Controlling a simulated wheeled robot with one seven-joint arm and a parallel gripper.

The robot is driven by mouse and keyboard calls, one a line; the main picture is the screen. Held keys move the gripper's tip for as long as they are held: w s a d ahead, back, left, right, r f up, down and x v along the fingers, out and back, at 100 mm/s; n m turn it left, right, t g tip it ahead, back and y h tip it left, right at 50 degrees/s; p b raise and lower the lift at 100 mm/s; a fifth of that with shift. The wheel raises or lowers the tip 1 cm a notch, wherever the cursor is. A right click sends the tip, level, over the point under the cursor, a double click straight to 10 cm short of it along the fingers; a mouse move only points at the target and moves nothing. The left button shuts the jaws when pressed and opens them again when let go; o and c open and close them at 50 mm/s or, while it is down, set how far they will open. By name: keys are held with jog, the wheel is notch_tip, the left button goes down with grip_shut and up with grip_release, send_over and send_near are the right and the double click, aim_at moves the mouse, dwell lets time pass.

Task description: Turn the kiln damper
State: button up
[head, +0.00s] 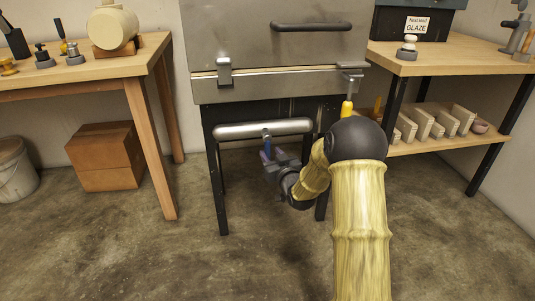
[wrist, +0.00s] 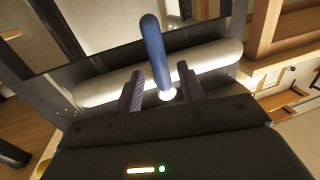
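The kiln (head: 275,45) is a grey metal box on black legs, at the top centre of the head view. A pale metal pipe (head: 235,130) runs level under it. A blue lever handle (head: 266,149) hangs from the pipe's middle; the wrist view also shows this handle (wrist: 154,50). My gripper (wrist: 160,90) is open, with the handle's line running between its two dark fingers and a gap on each side. I cannot tell how deep the handle sits between them. A yellow handle (head: 347,108) hangs at the kiln's right front. Neither handle is labelled as the damper.
A wooden bench (head: 85,65) stands left, with a cardboard box (head: 104,157) and a bucket (head: 14,168) on the floor. A wooden shelf unit (head: 465,52) stands right, with a dark box labelled GLAZE (head: 417,24). The kiln's legs flank my gripper. The concrete floor in front is clear.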

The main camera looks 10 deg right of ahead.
aim_at(269, 151)
jog(key=shift+w+a+b, duration=0.2)
jog(key=shift+w+b, duration=0.1)
jog(key=shift+w, duration=0.7)
jog(key=shift+w+a+b, duration=0.2)
jog(key=shift+w+b, duration=0.05)
jog(key=shift+w, duration=0.7)
grip_shut()
